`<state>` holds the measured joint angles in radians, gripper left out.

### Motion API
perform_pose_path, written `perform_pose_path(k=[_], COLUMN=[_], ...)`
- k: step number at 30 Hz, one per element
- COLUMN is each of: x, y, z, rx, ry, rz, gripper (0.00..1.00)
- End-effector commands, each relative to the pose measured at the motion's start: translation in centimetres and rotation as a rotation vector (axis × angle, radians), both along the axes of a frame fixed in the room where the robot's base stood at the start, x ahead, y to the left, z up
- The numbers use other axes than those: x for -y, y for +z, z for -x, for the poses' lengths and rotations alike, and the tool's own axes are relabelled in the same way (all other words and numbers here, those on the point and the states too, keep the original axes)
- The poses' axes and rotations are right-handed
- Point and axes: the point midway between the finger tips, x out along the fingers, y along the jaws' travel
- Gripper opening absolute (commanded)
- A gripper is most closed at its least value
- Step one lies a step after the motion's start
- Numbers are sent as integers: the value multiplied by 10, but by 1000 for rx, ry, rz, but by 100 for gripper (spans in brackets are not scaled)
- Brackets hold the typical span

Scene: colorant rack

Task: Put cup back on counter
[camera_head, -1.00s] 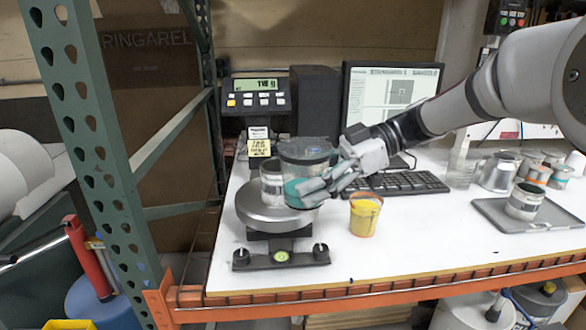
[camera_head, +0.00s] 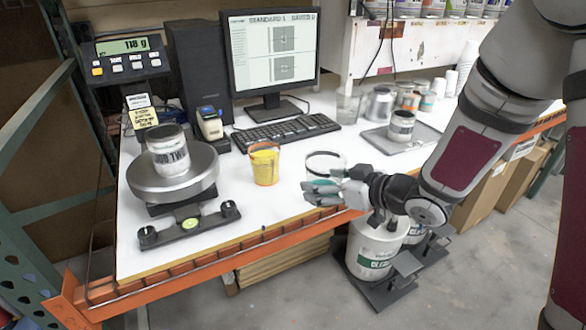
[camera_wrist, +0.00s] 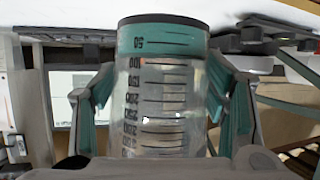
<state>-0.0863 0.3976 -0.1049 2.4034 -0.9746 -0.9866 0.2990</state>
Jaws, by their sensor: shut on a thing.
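A clear measuring cup (camera_head: 326,163) with a dark rim is held in my gripper (camera_head: 322,190), over or at the front part of the white counter (camera_head: 222,218). I cannot tell whether its base touches the counter. In the wrist view the cup (camera_wrist: 160,100) stands between the two teal-padded fingers (camera_wrist: 160,105), which are closed on its sides. Its printed scale appears upside down, with a teal band at the "50" end. The fingers hide the cup's lower part in the head view.
A yellow cup (camera_head: 265,164) stands left of the held cup. A scale (camera_head: 172,184) bearing a labelled can (camera_head: 169,152) is farther left. A keyboard (camera_head: 286,133) and a grey tray (camera_head: 385,141) lie behind. The counter's orange front edge (camera_head: 232,248) is close to my gripper.

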Motion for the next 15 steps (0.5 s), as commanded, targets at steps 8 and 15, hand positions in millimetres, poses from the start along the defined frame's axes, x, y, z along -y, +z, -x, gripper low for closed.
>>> perform_pose_path(k=[8,15], x=[61,112], y=[-44,-79], z=[-19,-29], rx=[-5,-2], ry=[-330,-589], rz=[2,2], gripper=[32,32])
